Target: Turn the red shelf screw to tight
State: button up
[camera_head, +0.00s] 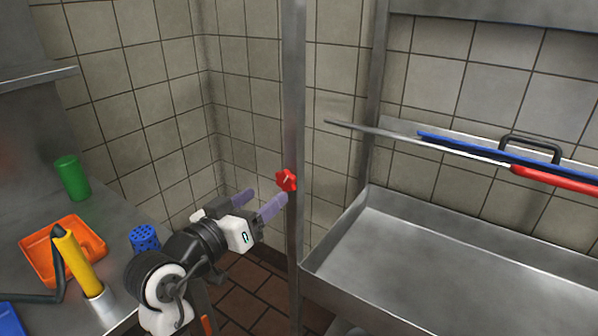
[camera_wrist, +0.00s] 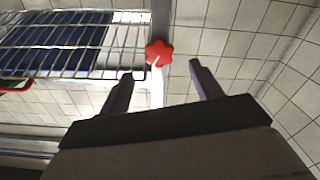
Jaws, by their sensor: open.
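The red shelf screw (camera_head: 286,180) is a star-shaped knob on the upright metal post (camera_head: 293,90). A pale line marks its face. In the wrist view the red knob (camera_wrist: 159,52) shows just beyond and between the fingertips, nearer the left one. My gripper (camera_head: 259,200) is open and empty, with its two purple fingers pointing toward the knob. In the wrist view the open fingers (camera_wrist: 162,70) stand apart on either side of it. I cannot tell whether a finger touches the knob.
A metal sink or tray (camera_head: 440,262) is right of the post. A rack carries a blue item and a red-edged bar (camera_head: 555,180). On the left counter stand a green cup (camera_head: 72,178), an orange tray (camera_head: 35,247), a yellow-handled tool (camera_head: 78,262) and a blue perforated holder (camera_head: 144,238).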

aim_at(283, 182)
jog(key=p+x, duration=0.2)
jog(key=x, duration=0.8)
jog(key=shift+w+d, duration=0.1)
jog(key=shift+d, duration=0.05)
jog(key=c, duration=1)
